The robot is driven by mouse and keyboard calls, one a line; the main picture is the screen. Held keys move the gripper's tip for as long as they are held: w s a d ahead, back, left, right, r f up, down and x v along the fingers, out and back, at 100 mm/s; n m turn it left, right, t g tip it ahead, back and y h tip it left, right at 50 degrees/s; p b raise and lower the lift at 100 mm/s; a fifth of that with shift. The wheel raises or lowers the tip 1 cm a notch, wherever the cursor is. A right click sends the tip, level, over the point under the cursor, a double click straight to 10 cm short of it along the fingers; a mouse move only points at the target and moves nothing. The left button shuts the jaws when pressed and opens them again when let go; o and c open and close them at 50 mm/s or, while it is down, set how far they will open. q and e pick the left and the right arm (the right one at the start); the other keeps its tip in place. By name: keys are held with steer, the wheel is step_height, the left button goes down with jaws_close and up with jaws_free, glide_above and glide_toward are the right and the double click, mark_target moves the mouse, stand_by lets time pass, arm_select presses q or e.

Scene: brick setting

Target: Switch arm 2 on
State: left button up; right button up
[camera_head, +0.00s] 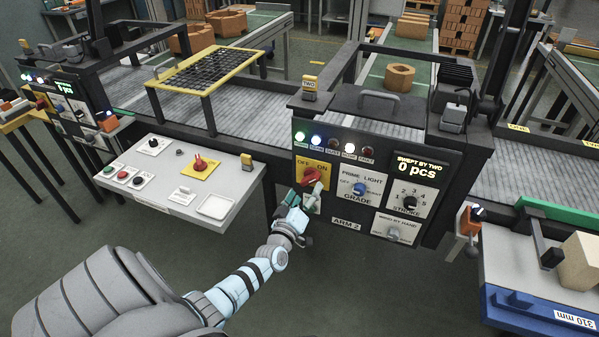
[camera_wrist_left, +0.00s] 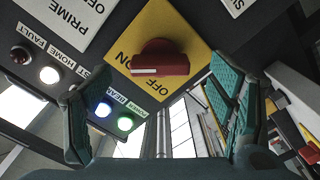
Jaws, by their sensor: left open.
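The arm 2 panel (camera_head: 343,207) is a dark box front with a red rotary switch (camera_head: 311,177) on a yellow plate marked OFF and ON. In the left wrist view the red switch (camera_wrist_left: 160,57) lies ahead on its yellow plate (camera_wrist_left: 190,35). A white mark shows at the left end of its handle, near the ON and OFF lettering; I cannot tell which word it points at. My left gripper (camera_head: 309,193) is open just below and in front of the switch. In the wrist view its green-padded fingers stand apart on either side, with no visible contact. My right gripper is not seen.
Green, blue and white lamps (camera_head: 317,140) are lit above the switch. Beside it are a blue grade knob (camera_head: 359,188), a black stroke knob (camera_head: 410,202) and a display (camera_head: 418,168) reading 0 pcs. A grey control desk (camera_head: 180,180) stands left; a blue-edged table (camera_head: 530,300) stands right.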

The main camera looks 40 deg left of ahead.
arm_select(q)
steer(key=v, duration=0.8)
